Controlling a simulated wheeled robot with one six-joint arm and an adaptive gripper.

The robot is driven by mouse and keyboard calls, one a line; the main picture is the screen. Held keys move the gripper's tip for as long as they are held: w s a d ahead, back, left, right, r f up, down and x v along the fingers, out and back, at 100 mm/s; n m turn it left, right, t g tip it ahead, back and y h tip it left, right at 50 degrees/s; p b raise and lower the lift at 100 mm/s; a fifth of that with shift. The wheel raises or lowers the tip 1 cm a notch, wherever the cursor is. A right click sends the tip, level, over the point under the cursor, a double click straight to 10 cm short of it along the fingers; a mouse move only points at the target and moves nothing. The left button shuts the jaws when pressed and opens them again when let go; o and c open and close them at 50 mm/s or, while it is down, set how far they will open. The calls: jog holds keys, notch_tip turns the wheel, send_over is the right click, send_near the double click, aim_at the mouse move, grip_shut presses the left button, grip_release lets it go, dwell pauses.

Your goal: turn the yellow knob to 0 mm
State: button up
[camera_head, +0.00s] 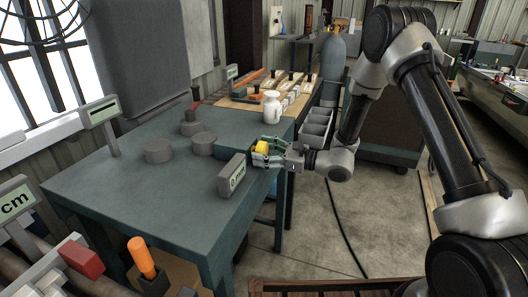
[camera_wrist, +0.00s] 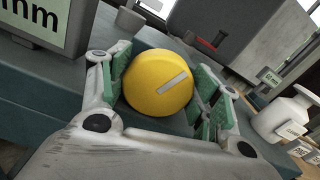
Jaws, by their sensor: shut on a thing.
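The yellow knob (camera_wrist: 158,82) is round, with a pale bar mark slanting on its face. In the head view the knob (camera_head: 262,147) sits at the right side of the dark green table. My gripper (camera_head: 268,156) reaches it from the right. In the wrist view the green pads of my gripper (camera_wrist: 163,90) are on either side of the knob, shut on it. A grey display box (camera_head: 232,175) with a pale green screen stands beside the knob. Its screen (camera_wrist: 38,22) shows "mm" at the upper left of the wrist view; the figure is cut off there and too small in the head view.
A grey bin rack (camera_head: 316,128) stands beyond the gripper. An orange-handled piece (camera_head: 141,257) is at the lower left. Open floor (camera_head: 305,220) lies right of the table.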

jog(key=o, duration=1)
jog(key=v, duration=1.2)
